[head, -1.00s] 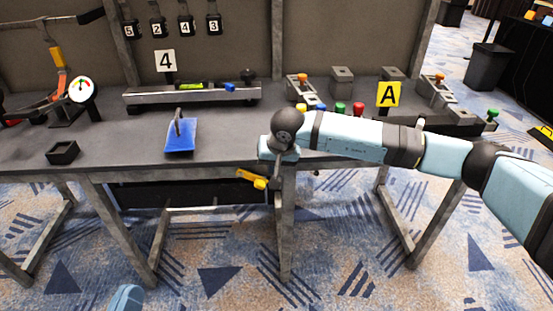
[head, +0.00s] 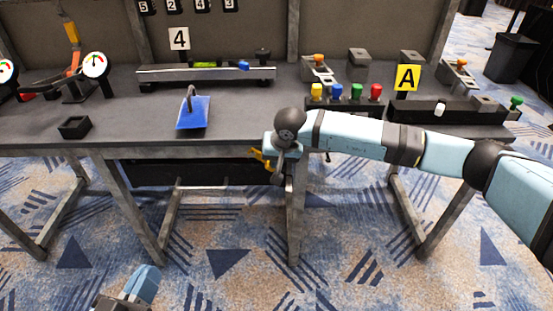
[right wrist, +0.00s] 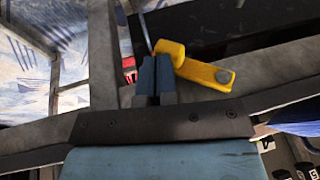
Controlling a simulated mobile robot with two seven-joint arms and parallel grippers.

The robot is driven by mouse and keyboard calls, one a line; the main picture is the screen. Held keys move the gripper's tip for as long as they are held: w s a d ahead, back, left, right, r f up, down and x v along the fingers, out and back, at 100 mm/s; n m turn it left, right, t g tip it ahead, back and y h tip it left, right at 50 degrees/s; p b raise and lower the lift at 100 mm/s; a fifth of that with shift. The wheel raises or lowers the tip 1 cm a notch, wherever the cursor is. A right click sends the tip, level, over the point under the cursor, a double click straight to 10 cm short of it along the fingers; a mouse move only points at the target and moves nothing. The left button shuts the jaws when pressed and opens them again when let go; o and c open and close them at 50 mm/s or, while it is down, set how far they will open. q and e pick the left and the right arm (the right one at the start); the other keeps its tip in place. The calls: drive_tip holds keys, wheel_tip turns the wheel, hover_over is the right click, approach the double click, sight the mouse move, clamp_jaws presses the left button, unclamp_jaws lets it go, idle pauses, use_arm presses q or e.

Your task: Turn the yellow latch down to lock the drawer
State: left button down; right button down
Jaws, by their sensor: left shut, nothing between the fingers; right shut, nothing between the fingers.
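The yellow latch (head: 259,157) is at the front of the bench, under the tabletop edge, partly hidden by my right wrist. In the right wrist view the latch (right wrist: 210,72) shows a round pivot on a grey beam and a bent handle end. My right gripper (head: 277,179) is low beside the latch in the head view. Its shut, empty fingers (right wrist: 155,72) are close to the handle end; I cannot tell whether they touch. The dark drawer (head: 200,172) is under the tabletop, left of the latch. My left gripper (head: 112,301) is at the bottom edge, partly cut off, away from the bench.
A blue plate with a handle (head: 194,113) and a small black box (head: 75,127) are on the tabletop. A button box (head: 345,103) and a yellow "A" sign (head: 407,78) stand to the right. A bench leg (head: 296,215) is just below my right gripper.

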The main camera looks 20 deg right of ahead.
use_arm(q)
drive_tip(key=shift+r, duration=0.2)
use_arm(e)
drive_tip(key=shift+r, duration=0.2)
drive_tip(key=shift+r+p, duration=0.4)
drive_tip(key=shift+r, duration=0.3)
use_arm(q)
drive_tip(key=shift+r, duration=0.3)
